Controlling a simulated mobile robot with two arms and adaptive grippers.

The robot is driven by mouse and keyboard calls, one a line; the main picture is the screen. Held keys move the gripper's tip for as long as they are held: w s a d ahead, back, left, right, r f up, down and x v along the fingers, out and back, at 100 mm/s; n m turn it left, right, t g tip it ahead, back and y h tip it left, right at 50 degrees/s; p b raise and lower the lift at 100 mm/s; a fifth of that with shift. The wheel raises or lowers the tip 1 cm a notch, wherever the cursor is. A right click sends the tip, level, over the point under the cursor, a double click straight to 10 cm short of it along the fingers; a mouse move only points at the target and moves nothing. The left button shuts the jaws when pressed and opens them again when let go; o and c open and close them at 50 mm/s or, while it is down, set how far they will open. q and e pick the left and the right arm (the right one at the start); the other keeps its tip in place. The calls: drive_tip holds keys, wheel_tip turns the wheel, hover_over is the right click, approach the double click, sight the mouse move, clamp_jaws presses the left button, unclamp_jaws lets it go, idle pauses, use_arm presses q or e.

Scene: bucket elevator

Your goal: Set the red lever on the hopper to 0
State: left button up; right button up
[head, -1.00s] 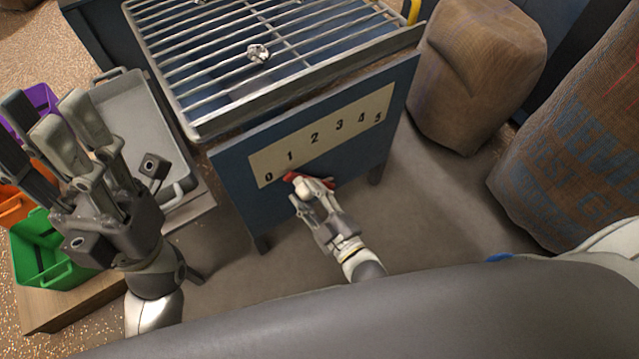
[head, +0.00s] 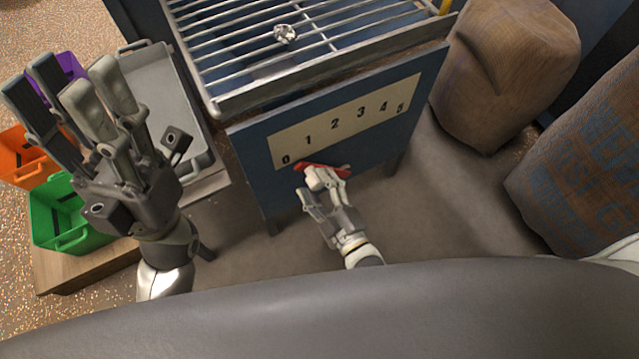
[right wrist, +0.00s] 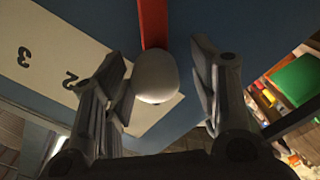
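The red lever (head: 335,169) is on the front of the blue hopper (head: 250,145), below a pale scale marked 0 to 5 (head: 345,121). Its tip is near the 0 end, but its exact reading is partly hidden by my right gripper (head: 318,184). In the right wrist view the red arm of the lever (right wrist: 153,22) ends in a white knob (right wrist: 157,77). The knob sits between the spread fingers of my right gripper (right wrist: 160,85), nearer the left finger, with a gap on the right. My left gripper (head: 85,105) is raised at the left, fingers apart, empty.
A metal grate (head: 290,70) covers the hopper top, with a small grey lump (head: 285,34) on it. A grey tray (head: 165,80) and orange (head: 22,158), purple (head: 68,66) and green (head: 62,215) bins are left. Sacks (head: 510,70) stand right.

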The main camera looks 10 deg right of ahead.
drive_tip(key=shift+s+d, duration=0.1)
drive_tip(key=shift+s, duration=0.05)
drive_tip(key=v, duration=1.1)
drive_tip(key=shift+s, duration=0.35)
